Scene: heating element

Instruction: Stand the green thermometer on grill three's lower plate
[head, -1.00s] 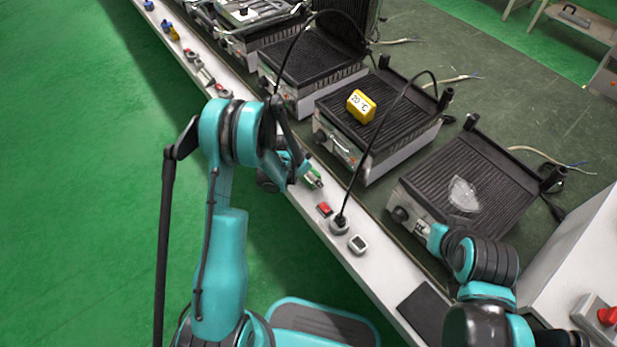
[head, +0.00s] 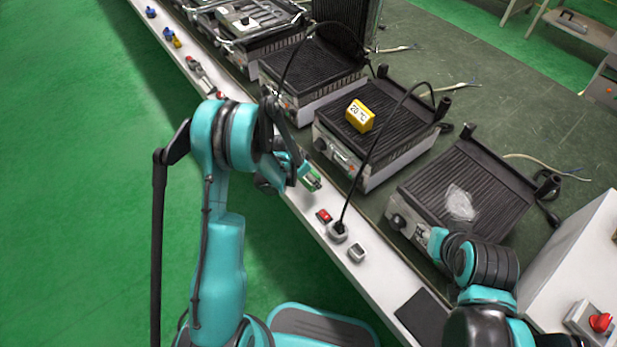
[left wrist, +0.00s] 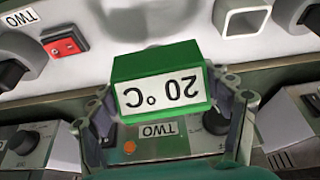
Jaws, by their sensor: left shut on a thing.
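The green thermometer (head: 312,181) is a small block held by my left gripper (head: 306,180) above the pale counter edge, in front of the grill carrying a yellow block. In the left wrist view, the thermometer (left wrist: 160,85) sits between the two fingers of the left gripper (left wrist: 165,105), its white "20 °C" face upside down. A front panel behind it has a "TWO" label (left wrist: 163,130). I cannot read any grill number in the head view. My right gripper (head: 428,240) is beside the nearest grill's front; its fingers are mostly hidden by the arm.
The yellow thermometer (head: 360,115) stands on the ribbed plate of the middle grill (head: 395,150). The nearest grill (head: 435,185) carries a whitish clear patch (head: 460,203). Another open grill (head: 310,65) stands farther back. A black cable arches from a socket (head: 338,232) near a red switch (head: 324,216).

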